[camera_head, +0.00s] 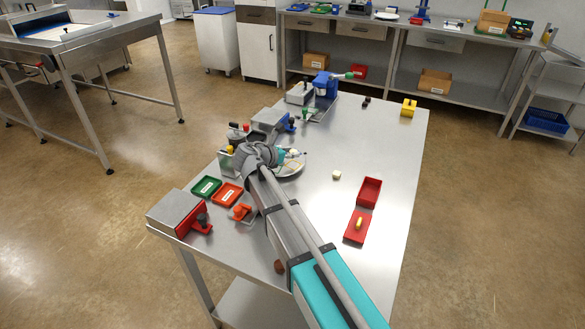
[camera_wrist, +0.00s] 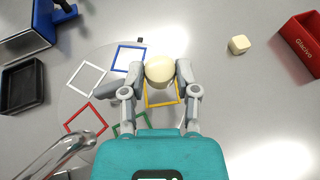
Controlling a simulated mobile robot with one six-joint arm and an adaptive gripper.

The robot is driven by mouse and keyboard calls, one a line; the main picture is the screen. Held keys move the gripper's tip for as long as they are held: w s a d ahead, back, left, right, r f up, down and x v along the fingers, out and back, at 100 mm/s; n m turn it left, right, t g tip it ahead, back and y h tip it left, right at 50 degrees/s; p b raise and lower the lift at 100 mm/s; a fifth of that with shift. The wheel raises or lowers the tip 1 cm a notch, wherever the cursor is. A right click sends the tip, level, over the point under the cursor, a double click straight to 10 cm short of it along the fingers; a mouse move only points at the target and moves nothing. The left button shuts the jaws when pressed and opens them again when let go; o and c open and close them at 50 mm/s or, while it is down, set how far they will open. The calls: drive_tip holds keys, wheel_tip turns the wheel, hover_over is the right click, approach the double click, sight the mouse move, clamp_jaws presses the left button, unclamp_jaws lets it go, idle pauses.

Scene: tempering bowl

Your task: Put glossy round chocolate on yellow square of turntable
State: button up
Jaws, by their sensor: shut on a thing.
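My gripper (camera_wrist: 160,78) is shut on a round cream-coloured chocolate (camera_wrist: 159,68), one finger on each side of it. The yellow square (camera_wrist: 163,105) is an outline on the pale turntable (camera_wrist: 86,96). In the wrist view the chocolate overlaps the square's far edge; its height above the turntable is hard to judge. Red, white, blue and green square outlines also lie on the turntable, the green one partly covered by my gripper. In the head view my arm hides part of the turntable (camera_head: 291,169).
A cream cube (camera_wrist: 239,45) lies on the bare table right of the turntable. A red box (camera_wrist: 304,42) is farther right. A black tray (camera_wrist: 22,86) and a blue device (camera_wrist: 28,25) stand left. A metal pipe-like part (camera_wrist: 50,150) is close at lower left.

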sight(290, 167)
drive_tip(key=shift+f, duration=0.25)
drive_tip(key=shift+f+b, duration=1.8)
drive_tip(key=shift+b, duration=0.15)
drive_tip(key=shift+f, duration=0.15)
drive_tip(key=o, duration=0.5)
drive_tip(key=shift+c, duration=0.2)
drive_tip(key=shift+s+a+r, duration=0.1)
drive_tip(key=shift+r, duration=0.2)
drive_tip(key=p+v, duration=0.4)
drive_tip(key=v, duration=0.6)
drive_tip(key=shift+s+a+r, duration=0.1)
drive_tip(key=shift+s+r, duration=0.1)
drive_tip(key=shift+s+a+r+p, duration=0.15)
drive_tip(key=shift+s+a+p, duration=0.2)
drive_tip(key=shift+s+a, duration=0.1)
